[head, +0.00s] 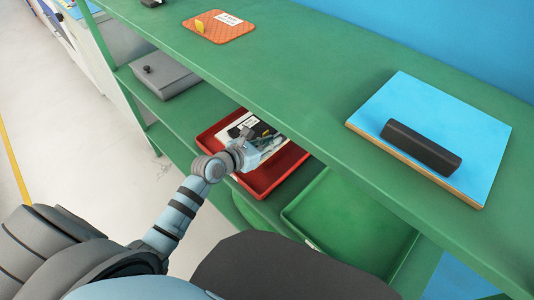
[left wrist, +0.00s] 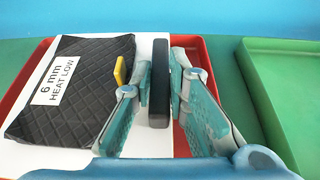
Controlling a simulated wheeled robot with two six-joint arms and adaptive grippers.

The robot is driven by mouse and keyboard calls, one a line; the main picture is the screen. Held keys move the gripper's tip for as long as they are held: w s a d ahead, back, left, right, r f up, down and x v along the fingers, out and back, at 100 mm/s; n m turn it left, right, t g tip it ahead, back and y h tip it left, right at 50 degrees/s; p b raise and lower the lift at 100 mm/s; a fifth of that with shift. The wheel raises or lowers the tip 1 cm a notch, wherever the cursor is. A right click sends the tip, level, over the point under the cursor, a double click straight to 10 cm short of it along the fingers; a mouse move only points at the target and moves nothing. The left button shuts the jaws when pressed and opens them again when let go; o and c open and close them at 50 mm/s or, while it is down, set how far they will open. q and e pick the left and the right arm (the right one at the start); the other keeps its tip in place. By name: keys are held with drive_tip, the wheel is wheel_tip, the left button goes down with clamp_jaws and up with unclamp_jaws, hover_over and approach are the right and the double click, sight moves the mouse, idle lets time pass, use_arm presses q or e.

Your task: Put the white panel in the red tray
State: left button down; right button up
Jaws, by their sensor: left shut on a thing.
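The white panel (left wrist: 50,157) lies within the outline of the red tray (head: 282,172), as seen in the left wrist view. I cannot tell whether it rests fully on the tray's floor. A black bar-shaped handle (left wrist: 159,88) stands up from the panel. My left gripper (left wrist: 161,85) is shut on this handle, one finger on each side. In the head view my left gripper (head: 250,142) reaches over the tray and hides part of the panel. The tray's red rim also shows in the left wrist view (left wrist: 208,52). My right gripper is in neither view.
A black quilted pad (left wrist: 75,85) with a yellow tab and a "6 mm HEAT LOW" label lies on the panel. A green tray (head: 345,222) stands right of the red one. The upper shelf (head: 300,75) overhangs, bearing a blue board (head: 430,115) and an orange pad (head: 218,27).

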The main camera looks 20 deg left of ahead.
use_arm(q)
wheel_tip(320, 180, down, 5)
drive_tip(key=b, duration=0.2)
drive_tip(key=shift+b, duration=0.4)
drive_tip(key=shift+r, duration=0.1)
drive_tip(key=c, duration=1.6)
unclamp_jaws()
drive_tip(key=shift+o, duration=0.2)
